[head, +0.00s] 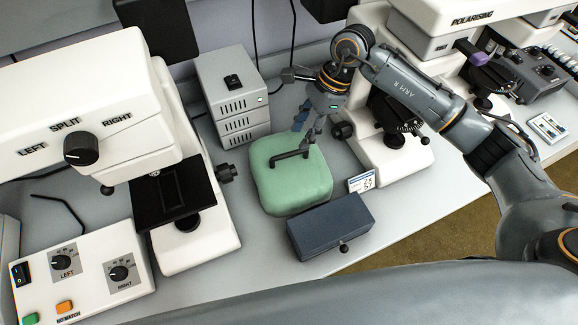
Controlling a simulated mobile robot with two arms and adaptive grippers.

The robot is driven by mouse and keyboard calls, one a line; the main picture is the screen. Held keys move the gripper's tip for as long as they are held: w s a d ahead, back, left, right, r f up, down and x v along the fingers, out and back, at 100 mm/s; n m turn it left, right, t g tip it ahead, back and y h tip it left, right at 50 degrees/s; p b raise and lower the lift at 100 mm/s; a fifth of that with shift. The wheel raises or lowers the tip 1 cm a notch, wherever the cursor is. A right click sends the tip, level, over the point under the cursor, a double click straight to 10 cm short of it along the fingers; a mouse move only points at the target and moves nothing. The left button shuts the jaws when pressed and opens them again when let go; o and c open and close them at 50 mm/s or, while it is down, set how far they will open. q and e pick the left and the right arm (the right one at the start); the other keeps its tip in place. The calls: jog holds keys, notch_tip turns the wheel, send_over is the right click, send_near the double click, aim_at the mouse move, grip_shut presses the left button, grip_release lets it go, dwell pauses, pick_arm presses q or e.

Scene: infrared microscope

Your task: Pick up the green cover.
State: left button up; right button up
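The green cover (288,188) is a rounded, box-like thing standing on the bench in the middle of the head view. A dark bar handle (288,155) sits on its top. My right gripper (306,134) comes down from above, over the far right part of the cover, with its fingers pointing down at the right end of the handle. I cannot tell whether the fingers touch the handle or are closed around it. The cover appears to rest on the bench. My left gripper is not in view.
A dark blue-grey box (330,226) with a knob stands in front of the cover, and a small label card (361,182) stands to the right. White instruments stand left (200,245) and right (395,160). A grey stacked unit (226,85) is behind. The bench edge is at the front right.

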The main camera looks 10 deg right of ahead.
aim_at(289, 153)
jog(key=x, duration=0.3)
jog(key=shift+w+a+f+b, duration=0.1)
jog(key=shift+f+b, duration=0.05)
jog(key=shift+b, duration=0.2)
jog(key=b+x, duration=0.2)
jog(key=x, duration=0.3)
jog(key=shift+a+f, duration=0.1)
jog(key=shift+f, duration=0.2)
jog(key=shift+r, duration=0.1)
grip_shut()
